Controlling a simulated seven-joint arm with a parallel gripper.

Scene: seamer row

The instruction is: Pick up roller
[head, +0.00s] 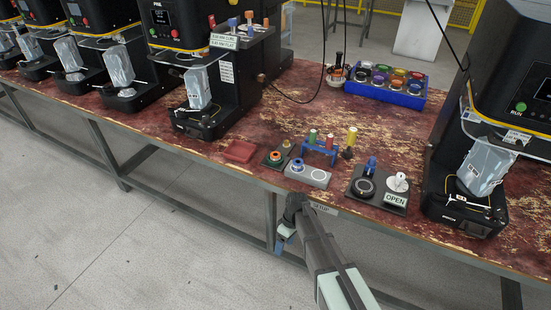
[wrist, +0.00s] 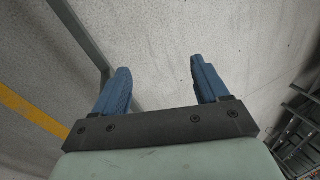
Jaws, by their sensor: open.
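Small roller-like parts with coloured tops stand near the table's front edge in the head view. A green-topped one (head: 312,136) and a red-topped one (head: 330,140) stand at a small blue rack (head: 318,151). A yellow-topped one (head: 351,137) stands upright just right of the rack. I cannot tell which of them is the roller named. My gripper (head: 283,244) hangs in front of the table edge, below the tabletop and apart from these parts. In the wrist view my gripper (wrist: 160,64) has its two blue fingers wide apart with only floor between them.
A blue tray (head: 386,88) of coloured parts stands behind. Black machines flank the worn red table (head: 290,105). Bare tabletop lies behind the rack.

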